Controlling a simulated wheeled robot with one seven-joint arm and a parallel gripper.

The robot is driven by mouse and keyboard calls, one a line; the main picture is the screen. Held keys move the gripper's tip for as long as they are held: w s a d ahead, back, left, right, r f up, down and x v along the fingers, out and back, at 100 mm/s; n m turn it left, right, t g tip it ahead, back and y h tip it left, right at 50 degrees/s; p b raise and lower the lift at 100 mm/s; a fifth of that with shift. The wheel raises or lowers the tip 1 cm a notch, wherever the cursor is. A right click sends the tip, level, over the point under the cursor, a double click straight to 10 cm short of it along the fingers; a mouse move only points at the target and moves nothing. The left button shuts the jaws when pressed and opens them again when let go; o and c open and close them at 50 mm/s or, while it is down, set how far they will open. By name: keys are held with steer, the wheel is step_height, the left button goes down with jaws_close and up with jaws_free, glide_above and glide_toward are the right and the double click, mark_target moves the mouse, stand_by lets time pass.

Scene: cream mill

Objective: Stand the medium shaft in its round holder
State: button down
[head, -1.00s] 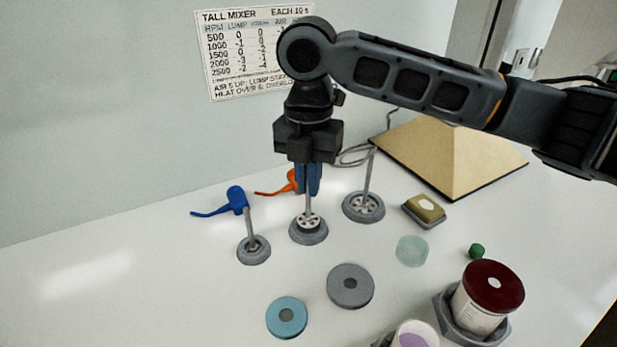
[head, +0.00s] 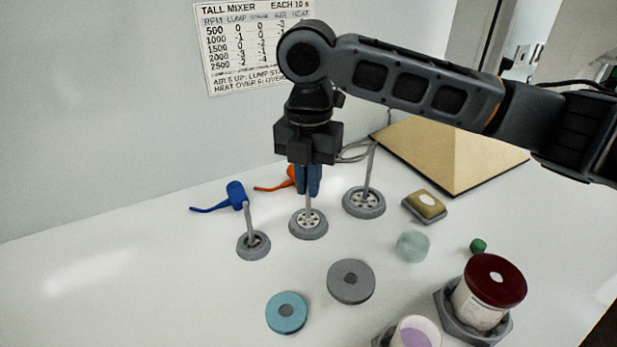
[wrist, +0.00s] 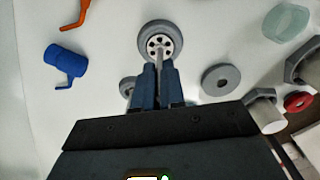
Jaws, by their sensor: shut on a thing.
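My gripper (head: 308,181) is shut on the upper part of the medium shaft (head: 308,203), a thin grey rod with a slotted round head at its foot. The shaft is upright, and its head sits in the middle round grey holder (head: 309,233). In the wrist view the shaft (wrist: 159,58) runs from between the fingertips (wrist: 158,72) to the slotted head, inside the holder's ring (wrist: 142,37). I cannot tell whether the head rests fully on the holder's bottom. A shorter shaft (head: 248,222) stands in the left holder and a taller one (head: 369,172) in the right holder.
A blue tool (head: 236,195) and an orange one (head: 292,174) lie behind the holders. Grey (head: 350,281) and teal discs (head: 286,312) lie in front. A soap-like block (head: 425,204), a clear cup (head: 412,245) and a red-lidded jar (head: 493,282) stand to the right. The left front is clear.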

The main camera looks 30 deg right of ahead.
steer(key=shift+f, duration=0.45)
stand_by(0.3)
steer(key=c, duration=0.6)
jaws_free()
steer(key=shift+r+p, duration=2.75)
steer(key=shift+r, duration=0.8)
steer(key=shift+f, duration=0.1)
